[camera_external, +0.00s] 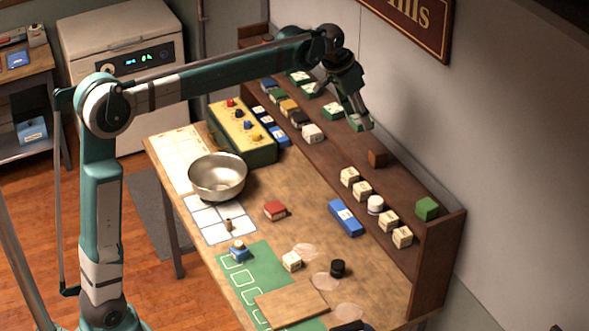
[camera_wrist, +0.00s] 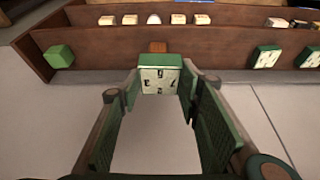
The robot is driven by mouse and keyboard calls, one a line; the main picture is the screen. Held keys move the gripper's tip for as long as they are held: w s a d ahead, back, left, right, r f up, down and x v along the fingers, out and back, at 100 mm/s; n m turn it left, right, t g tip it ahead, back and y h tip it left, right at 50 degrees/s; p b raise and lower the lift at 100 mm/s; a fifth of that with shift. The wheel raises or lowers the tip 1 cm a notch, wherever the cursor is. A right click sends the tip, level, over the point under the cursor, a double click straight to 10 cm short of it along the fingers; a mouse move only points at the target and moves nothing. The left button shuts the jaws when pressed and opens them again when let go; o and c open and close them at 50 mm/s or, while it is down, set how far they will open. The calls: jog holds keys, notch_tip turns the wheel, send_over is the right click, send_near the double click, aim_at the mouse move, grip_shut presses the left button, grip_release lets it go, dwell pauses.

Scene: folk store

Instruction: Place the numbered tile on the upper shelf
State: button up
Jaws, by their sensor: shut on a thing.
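The numbered tile (camera_wrist: 159,80), with a pale face bearing dark marks and a green edge, is held between the fingertips of my gripper (camera_wrist: 160,86). In the external view my gripper (camera_external: 361,120) points down over the upper shelf (camera_external: 400,179) of the brown wooden rack, with the tile (camera_external: 354,123) showing green at its tips. I cannot tell whether the tile touches the shelf. Other green-and-white tiles (camera_external: 333,111) stand farther back on this shelf and show at the right in the wrist view (camera_wrist: 265,57).
A brown wooden block (camera_external: 377,158) and a green cube (camera_external: 427,208) sit on the upper shelf, with bare room between them. The lower shelf holds several small boxes (camera_external: 349,177) and a white jar (camera_external: 375,205). A metal bowl (camera_external: 217,177) stands on the table.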

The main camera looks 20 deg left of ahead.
jog(key=s+d+p, duration=0.2)
jog(key=d+p, duration=0.1)
jog(key=d, duration=0.9)
send_over(396, 179)
jog(key=s+a, duration=0.1)
jog(key=shift+s+f, duration=0.15)
jog(key=shift+f, duration=2.55)
jog(key=shift+a+f, duration=0.1)
jog(key=shift+f, duration=2.8)
jog(key=shift+f, duration=2.1)
jog(key=shift+f, duration=0.15)
